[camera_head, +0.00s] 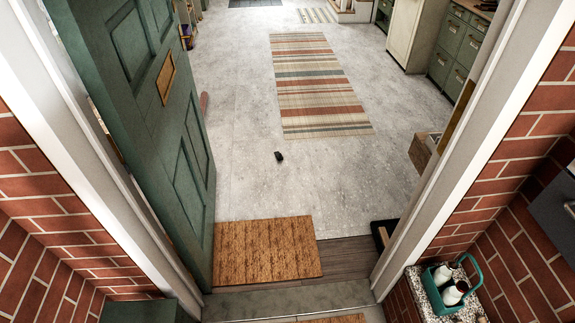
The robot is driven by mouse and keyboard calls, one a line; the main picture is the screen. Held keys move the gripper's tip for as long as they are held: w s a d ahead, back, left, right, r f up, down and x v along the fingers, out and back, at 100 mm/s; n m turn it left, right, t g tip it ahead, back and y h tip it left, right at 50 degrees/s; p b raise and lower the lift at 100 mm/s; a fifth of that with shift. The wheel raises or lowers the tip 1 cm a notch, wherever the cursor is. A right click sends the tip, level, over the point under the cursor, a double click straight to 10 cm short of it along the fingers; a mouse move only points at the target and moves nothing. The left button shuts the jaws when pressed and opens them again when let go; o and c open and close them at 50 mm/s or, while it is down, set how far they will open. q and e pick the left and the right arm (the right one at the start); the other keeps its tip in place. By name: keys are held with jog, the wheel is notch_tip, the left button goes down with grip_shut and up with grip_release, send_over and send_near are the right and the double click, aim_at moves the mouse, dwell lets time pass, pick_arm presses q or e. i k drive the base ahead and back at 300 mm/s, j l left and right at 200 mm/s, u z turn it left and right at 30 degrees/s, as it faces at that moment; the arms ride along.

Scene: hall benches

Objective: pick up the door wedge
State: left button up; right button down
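A small dark object (279,156), which looks like the door wedge, lies on the pale grey floor (245,180) inside the doorway. It sits between the brown doormat and the striped rug, with bare floor around it. It is small in the view, so its exact shape is hard to tell. Neither of my grippers is in view.
A green door (150,110) stands open on the left. A brown doormat (265,250) lies just inside the threshold (290,298). A striped rug (315,85) lies beyond. Brick walls flank the doorway; a teal bottle carrier (437,292) stands on the right ledge.

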aim_at(279, 157)
jog(key=i+z, duration=0.1)
jog(key=i, duration=2.5)
jog(key=i+z, duration=0.15)
jog(key=i, duration=0.35)
jog(key=i+j+z, duration=0.1)
jog(key=i, duration=0.45)
jog(key=i+j+z, duration=0.15)
jog(key=i, duration=0.35)
